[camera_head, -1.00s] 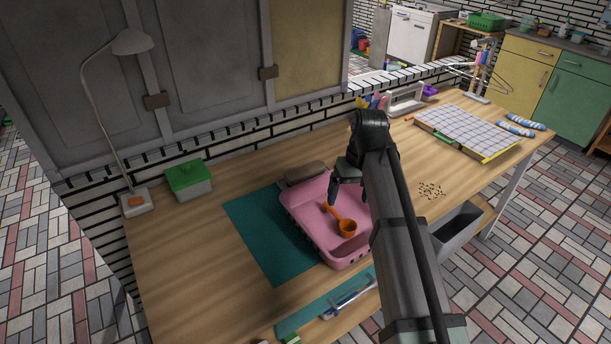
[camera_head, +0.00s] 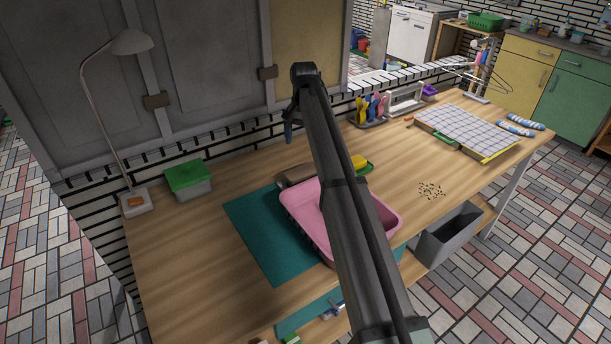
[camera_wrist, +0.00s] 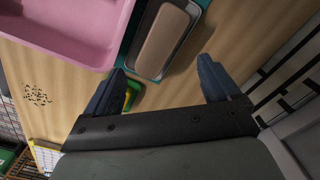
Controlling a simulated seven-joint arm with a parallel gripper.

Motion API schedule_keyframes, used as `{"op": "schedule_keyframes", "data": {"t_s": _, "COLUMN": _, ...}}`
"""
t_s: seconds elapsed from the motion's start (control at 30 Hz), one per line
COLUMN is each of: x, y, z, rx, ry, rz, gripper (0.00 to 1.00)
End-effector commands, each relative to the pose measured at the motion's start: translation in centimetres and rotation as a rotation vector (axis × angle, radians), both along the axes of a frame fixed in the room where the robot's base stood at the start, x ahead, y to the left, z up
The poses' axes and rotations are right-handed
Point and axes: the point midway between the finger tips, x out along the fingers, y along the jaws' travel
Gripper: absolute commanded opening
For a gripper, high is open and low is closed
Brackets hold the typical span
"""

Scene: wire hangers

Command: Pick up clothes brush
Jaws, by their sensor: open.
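A brown oblong with rounded ends, which looks like the clothes brush (camera_head: 296,174), lies behind the pink basket (camera_head: 303,222), partly hidden by my arm in the head view. In the wrist view the brush (camera_wrist: 168,38) lies just beyond my fingertips, on a grey and white base. My gripper (camera_wrist: 160,75) is open, with its two blue fingers apart and nothing between them. In the head view my gripper (camera_head: 289,134) is high at the back edge of the table, near the brick wall. It is apart from the brush.
The pink basket stands on a teal mat (camera_head: 257,238). A yellow and green item (camera_head: 359,162) lies right of the brush, partly under a finger in the wrist view. A green-lidded box (camera_head: 188,180) and a lamp (camera_head: 137,203) stand left. Table between box and mat is clear.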

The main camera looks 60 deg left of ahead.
Motion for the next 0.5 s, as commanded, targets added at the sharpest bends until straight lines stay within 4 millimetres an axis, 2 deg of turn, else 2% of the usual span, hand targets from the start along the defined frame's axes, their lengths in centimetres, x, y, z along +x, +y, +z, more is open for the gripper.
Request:
{"op": "schedule_keyframes", "data": {"t_s": 0.07, "x": 0.57, "y": 0.82, "z": 0.17, "rx": -0.002, "ry": -0.011, "rz": -0.143, "gripper": 0.89}}
{"op": "schedule_keyframes", "data": {"t_s": 0.2, "x": 0.80, "y": 0.77, "z": 0.15, "rx": -0.002, "ry": -0.025, "rz": -0.376, "gripper": 0.89}}
{"op": "schedule_keyframes", "data": {"t_s": 0.33, "x": 0.86, "y": 0.81, "z": 0.14, "rx": -0.001, "ry": -0.028, "rz": -0.535, "gripper": 0.89}}
{"op": "schedule_keyframes", "data": {"t_s": 0.5, "x": 0.85, "y": 0.82, "z": 0.11, "rx": -0.001, "ry": -0.027, "rz": -0.643, "gripper": 0.89}}
